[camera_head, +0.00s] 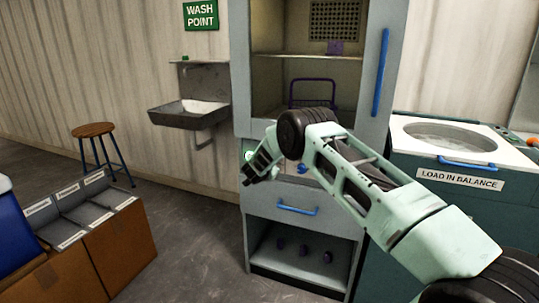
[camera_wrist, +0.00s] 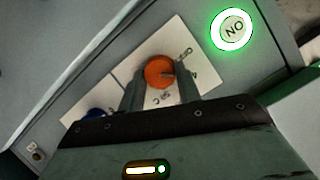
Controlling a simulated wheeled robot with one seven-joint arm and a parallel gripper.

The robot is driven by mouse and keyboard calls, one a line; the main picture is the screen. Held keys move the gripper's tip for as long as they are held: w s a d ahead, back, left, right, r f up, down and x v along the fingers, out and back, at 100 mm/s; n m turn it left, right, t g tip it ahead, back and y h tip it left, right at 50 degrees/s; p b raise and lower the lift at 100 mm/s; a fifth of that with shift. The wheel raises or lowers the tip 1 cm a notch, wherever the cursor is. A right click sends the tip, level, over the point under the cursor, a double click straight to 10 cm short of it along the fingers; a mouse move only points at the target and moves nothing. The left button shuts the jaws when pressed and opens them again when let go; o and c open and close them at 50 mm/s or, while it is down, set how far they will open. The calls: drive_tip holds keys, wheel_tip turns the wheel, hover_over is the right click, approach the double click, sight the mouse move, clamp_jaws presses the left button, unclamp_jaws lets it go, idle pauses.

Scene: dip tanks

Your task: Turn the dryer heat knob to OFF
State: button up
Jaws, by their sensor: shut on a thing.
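The orange knob (camera_wrist: 159,72) sits on a white label plate (camera_wrist: 182,42) in the wrist view. My gripper (camera_wrist: 160,84) is shut on it, one finger on each side. A dark pointer line on the knob points right in this view, between the mark starting "OF" above and another partly hidden mark below. The label is upside down and partly covered by the fingers. In the head view my gripper (camera_head: 258,168) is at the front panel of the grey cabinet (camera_head: 290,232); the orange knob is hidden there.
A lit green ON button (camera_wrist: 232,29) is beside the plate. A blue knob (camera_wrist: 94,114) is close to my gripper's left. The cabinet has a blue drawer handle (camera_head: 297,211) below and a blue upright handle (camera_head: 380,72). A white-topped tank (camera_head: 455,165) stands right.

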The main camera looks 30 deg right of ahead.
drive_tip(key=n+g, duration=0.1)
drive_tip(key=n+g+h+b, duration=0.1)
drive_tip(key=n, duration=0.1)
drive_tip(key=n+g+h, duration=0.1)
drive_tip(key=n, duration=0.1)
drive_tip(key=shift+w+a+f+b, duration=0.15)
drive_tip(key=shift+w+a+b, duration=0.05)
drive_tip(key=shift+w+b, duration=0.1)
drive_tip(key=shift+n, duration=0.3)
idle(0.4)
drive_tip(key=o, duration=1)
